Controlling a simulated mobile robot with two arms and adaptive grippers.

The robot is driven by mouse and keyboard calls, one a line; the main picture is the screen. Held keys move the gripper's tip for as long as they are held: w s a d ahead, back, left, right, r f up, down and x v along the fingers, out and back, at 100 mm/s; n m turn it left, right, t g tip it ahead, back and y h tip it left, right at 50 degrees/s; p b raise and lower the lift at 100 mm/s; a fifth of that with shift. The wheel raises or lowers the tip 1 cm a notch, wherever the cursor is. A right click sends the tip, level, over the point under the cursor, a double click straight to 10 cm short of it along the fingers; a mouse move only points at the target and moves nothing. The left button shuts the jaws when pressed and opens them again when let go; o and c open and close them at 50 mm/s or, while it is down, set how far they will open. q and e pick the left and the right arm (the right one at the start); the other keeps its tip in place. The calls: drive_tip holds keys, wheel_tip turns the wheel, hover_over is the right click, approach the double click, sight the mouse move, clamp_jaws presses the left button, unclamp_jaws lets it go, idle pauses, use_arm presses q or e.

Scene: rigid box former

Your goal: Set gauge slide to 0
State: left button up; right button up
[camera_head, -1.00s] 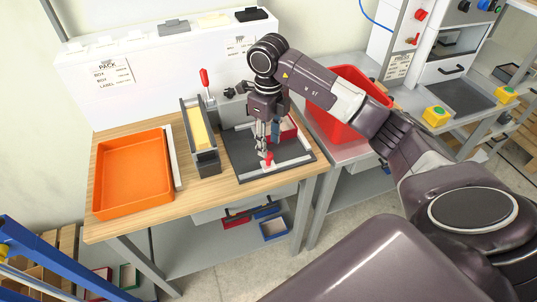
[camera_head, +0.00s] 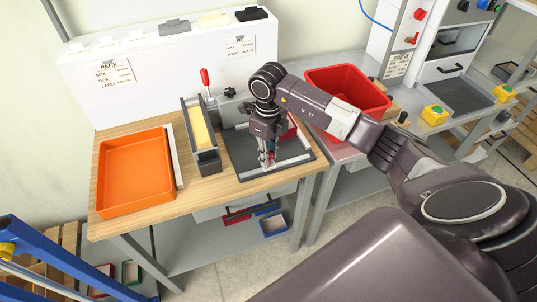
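The dark fixture plate (camera_head: 240,152) lies on the wooden bench top, with a pale bar (camera_head: 292,162) along its front edge. My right gripper (camera_head: 267,163) points down over this bar, at the spot where the red knob of the gauge slide showed before. A little red shows at the fingers, but the knob is mostly hidden. I cannot tell whether the fingers are shut on it. A red part (camera_head: 292,128) shows on the plate behind the gripper. No scale marks can be read. My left gripper is not in view.
An orange tray (camera_head: 101,187) stands at the bench's left. A narrow grey holder with a yellow strip (camera_head: 201,128) stands between tray and plate, with a red-handled lever (camera_head: 205,78) behind it. A red bin (camera_head: 340,78) stands on the table to the right.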

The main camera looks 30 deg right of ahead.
clamp_jaws()
drive_tip(key=a, duration=0.2)
drive_tip(key=w+a+b, duration=0.1)
drive_tip(key=a, duration=0.1)
drive_tip(key=a+b, duration=0.1)
drive_tip(key=a, duration=0.2)
drive_tip(key=shift+w+a, duration=0.1)
drive_tip(key=shift+w, duration=0.3)
drive_tip(key=o, duration=0.9)
unclamp_jaws()
drive_tip(key=shift+c, duration=0.2)
